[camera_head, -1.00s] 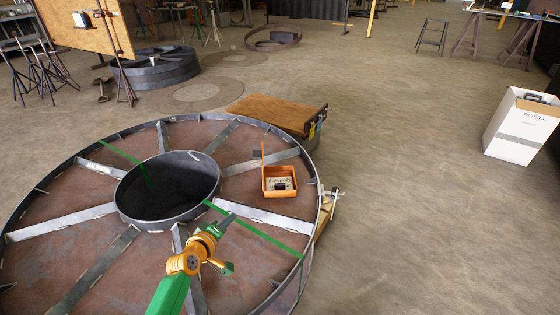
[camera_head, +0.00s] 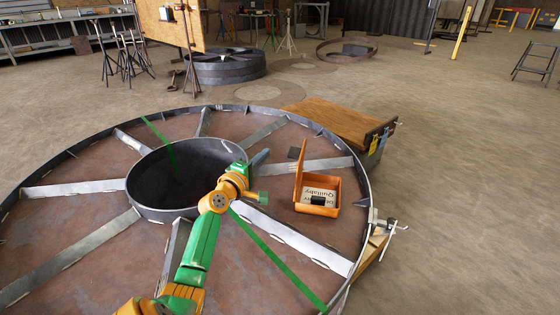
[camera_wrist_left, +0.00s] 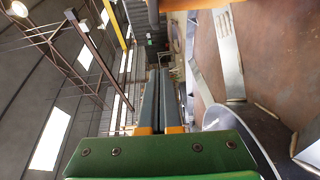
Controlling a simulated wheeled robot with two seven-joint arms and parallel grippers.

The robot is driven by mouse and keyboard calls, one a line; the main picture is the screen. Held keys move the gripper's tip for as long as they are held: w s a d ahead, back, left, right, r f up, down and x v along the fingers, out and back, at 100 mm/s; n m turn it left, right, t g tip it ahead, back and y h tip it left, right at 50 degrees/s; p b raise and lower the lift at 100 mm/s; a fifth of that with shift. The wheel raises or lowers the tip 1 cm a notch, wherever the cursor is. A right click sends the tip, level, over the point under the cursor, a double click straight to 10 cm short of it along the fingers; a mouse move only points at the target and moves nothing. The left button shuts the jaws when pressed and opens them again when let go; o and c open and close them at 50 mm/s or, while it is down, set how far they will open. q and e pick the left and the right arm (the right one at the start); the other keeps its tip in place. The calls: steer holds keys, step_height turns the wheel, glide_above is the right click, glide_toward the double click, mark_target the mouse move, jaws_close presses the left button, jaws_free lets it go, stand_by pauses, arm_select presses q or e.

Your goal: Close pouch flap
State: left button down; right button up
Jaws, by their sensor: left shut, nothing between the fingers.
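The pouch is an open orange box (camera_head: 331,208) on the big steel reel, right of its hub. Its flap (camera_head: 299,166) stands up along the box's left side. A pale card with dark lettering (camera_head: 320,194) and a small black item (camera_head: 317,201) show inside the box. My left gripper (camera_head: 262,156) is shut and empty, left of the flap and apart from it, above the hub's right rim. Its two grey fingers (camera_wrist_left: 160,85) lie together in the left wrist view. My right gripper is not in view.
The reel has raised flat spokes (camera_head: 290,240), a deep round hub (camera_head: 180,180) and an upright outer rim. A green strip (camera_head: 275,255) crosses it. A wooden-topped box (camera_head: 335,122) stands behind the rim. A clamp (camera_head: 385,228) sits at the right edge.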

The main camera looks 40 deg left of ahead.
arm_select(q)
steer(key=shift+w+d+f+p, duration=0.1)
steer(key=shift+w+d+p, duration=0.5)
steer(key=shift+w+d, duration=1)
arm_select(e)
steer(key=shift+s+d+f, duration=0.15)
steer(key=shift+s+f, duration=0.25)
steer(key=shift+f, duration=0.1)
arm_select(q)
steer(key=shift+w, duration=0.15)
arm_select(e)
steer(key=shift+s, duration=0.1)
